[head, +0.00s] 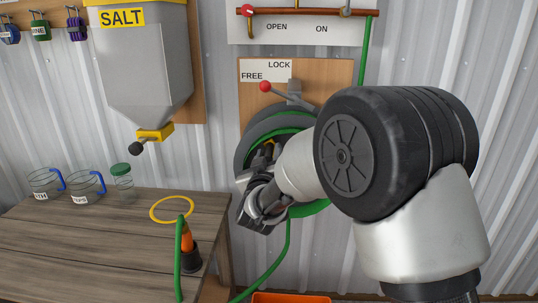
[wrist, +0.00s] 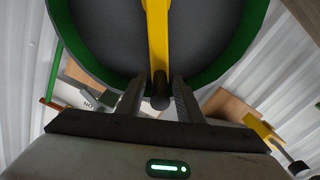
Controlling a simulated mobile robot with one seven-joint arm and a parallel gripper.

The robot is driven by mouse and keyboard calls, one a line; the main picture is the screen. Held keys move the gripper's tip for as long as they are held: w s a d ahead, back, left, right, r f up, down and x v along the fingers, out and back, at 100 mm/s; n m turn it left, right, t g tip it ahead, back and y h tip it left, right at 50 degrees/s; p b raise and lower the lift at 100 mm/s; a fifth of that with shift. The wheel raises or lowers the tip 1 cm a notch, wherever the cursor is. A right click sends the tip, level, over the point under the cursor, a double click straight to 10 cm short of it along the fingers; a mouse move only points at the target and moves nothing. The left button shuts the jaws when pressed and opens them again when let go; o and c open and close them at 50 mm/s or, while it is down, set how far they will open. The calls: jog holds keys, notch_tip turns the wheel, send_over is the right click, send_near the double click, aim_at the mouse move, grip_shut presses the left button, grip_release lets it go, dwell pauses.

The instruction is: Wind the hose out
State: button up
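The hose reel (head: 245,150) is a grey drum on the wall with green hose wound on it. It fills the top of the wrist view (wrist: 100,35), where a yellow crank arm (wrist: 157,35) crosses it and ends in a dark knob (wrist: 160,102). My gripper (wrist: 160,85) has its fingers on either side of the knob, with small gaps visible. In the head view my gripper (head: 258,210) is in front of the reel and hides part of it. Green hose (head: 287,255) hangs from the reel. A green hose end with an orange nozzle (head: 187,241) is at the table.
A red-knobbed lever (head: 265,87) points left below FREE on the LOCK/FREE board. A pipe with a red-knobbed handle (head: 248,10) is above. The wooden table (head: 110,235) holds jars, jugs and a yellow ring (head: 171,219). A salt hopper (head: 140,60) hangs left. An orange bin edge (head: 290,297) is below.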

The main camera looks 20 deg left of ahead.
grip_shut()
jog(key=shift+a, duration=0.1)
jog(key=s+a+f+n+p, duration=0.15)
jog(key=a+f+n, duration=0.35)
jog(key=f+n, duration=0.6)
jog(key=w+d+f+n+b, duration=0.2)
jog(key=d+f+n, duration=0.5)
jog(key=n, duration=0.7)
jog(key=shift+d+f, duration=0.25)
jog(key=shift+f, duration=0.75)
